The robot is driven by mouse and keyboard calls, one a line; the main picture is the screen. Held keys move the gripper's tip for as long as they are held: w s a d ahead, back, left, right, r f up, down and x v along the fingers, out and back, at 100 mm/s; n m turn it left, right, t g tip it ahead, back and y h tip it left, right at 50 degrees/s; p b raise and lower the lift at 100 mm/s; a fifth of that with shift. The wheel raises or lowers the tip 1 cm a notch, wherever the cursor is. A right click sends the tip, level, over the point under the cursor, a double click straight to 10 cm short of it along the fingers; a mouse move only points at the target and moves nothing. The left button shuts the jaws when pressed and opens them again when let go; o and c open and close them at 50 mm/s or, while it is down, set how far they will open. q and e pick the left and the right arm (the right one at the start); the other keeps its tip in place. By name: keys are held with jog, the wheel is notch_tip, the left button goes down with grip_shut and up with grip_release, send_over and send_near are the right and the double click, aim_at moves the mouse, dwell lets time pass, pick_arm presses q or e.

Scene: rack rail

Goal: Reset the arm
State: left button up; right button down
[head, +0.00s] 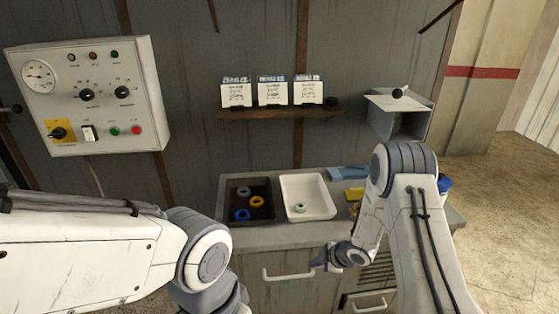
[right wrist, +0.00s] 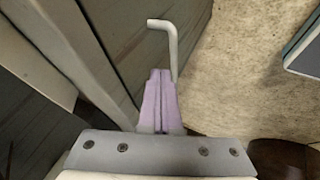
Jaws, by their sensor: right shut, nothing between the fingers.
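My right arm comes down in front of the cabinet in the head view. My right gripper (head: 318,264) is at its end, in front of the cabinet front and below the counter edge. In the right wrist view its two pale purple fingers (right wrist: 159,100) are pressed together with nothing between them. A bent light metal handle (right wrist: 168,45) shows just beyond and beside the fingertips; I cannot tell whether they touch. My left arm fills the lower left of the head view, and its gripper is out of view.
The counter holds a dark tray (head: 226,210) with several coloured rings and a white tray (head: 306,182) with a small ring. A control panel (head: 90,95), a shelf (head: 280,113) with 3 cartons and an open metal box (head: 412,122) are on the wall. Cabinet handles (head: 290,275) stick out.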

jog(key=s+a+r+m+h, duration=0.2)
jog(key=s+a+r+m, duration=0.15)
jog(key=r, duration=0.55)
jog(key=s+a+r+m+h, duration=0.2)
jog(key=s+a+r, duration=0.2)
jog(key=r, duration=0.5)
jog(key=s+a+r+m+g, duration=0.1)
jog(key=s+r, duration=0.2)
jog(key=s, duration=0.5)
jog(key=s+a+r+m+g, duration=0.1)
jog(key=s+r+m+g, duration=0.1)
jog(key=s, duration=0.7)
jog(key=s+a+r+m+g, duration=0.1)
jog(key=s+r+g, duration=0.1)
jog(key=s, duration=0.7)
jog(key=shift+a+r, duration=0.2)
jog(key=shift+r, duration=0.7)
jog(key=shift+w+m, duration=0.1)
jog(key=shift+m, duration=0.15)
